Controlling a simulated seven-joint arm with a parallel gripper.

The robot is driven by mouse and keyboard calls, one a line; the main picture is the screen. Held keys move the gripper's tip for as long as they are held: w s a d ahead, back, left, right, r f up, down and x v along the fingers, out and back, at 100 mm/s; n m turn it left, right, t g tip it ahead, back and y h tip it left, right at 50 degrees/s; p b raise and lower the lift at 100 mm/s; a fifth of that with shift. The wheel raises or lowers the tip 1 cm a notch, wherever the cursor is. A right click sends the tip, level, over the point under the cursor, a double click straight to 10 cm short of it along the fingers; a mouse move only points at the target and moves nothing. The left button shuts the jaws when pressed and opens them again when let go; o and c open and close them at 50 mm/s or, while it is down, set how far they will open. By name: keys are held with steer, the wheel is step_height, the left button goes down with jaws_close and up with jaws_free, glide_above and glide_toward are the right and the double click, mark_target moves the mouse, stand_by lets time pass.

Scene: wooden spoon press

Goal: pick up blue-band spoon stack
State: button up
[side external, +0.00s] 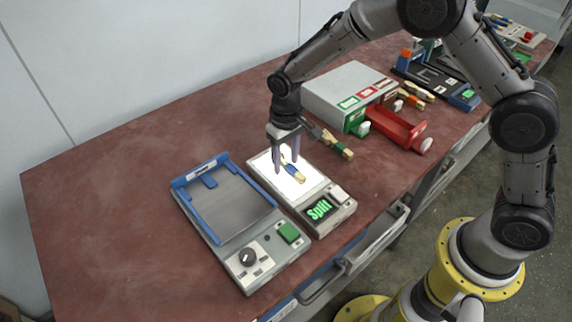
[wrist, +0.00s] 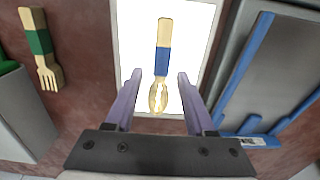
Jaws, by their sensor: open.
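The blue-band spoon stack (side external: 293,171) lies on the bright white plate (side external: 262,166) of the device whose screen reads "Split". In the wrist view the spoon stack (wrist: 164,62) shows its handle end at the top, the blue band in the middle and the bowl lower down. My gripper (side external: 289,170) is open, with its fingers pointing down over the plate. In the wrist view the bowl lies between the two purple fingers of my gripper (wrist: 157,78), with a gap on each side. I cannot tell whether the fingertips touch the plate.
A green-band fork stack (side external: 337,146) lies on the table beside the lit device. A grey device with a blue frame (side external: 230,205) stands to its left. A grey cabinet (side external: 345,88) with an open red drawer (side external: 398,130) stands behind. The table's left part is clear.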

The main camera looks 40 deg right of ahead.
jaws_close()
steer(key=shift+r, duration=0.15)
stand_by(0.4)
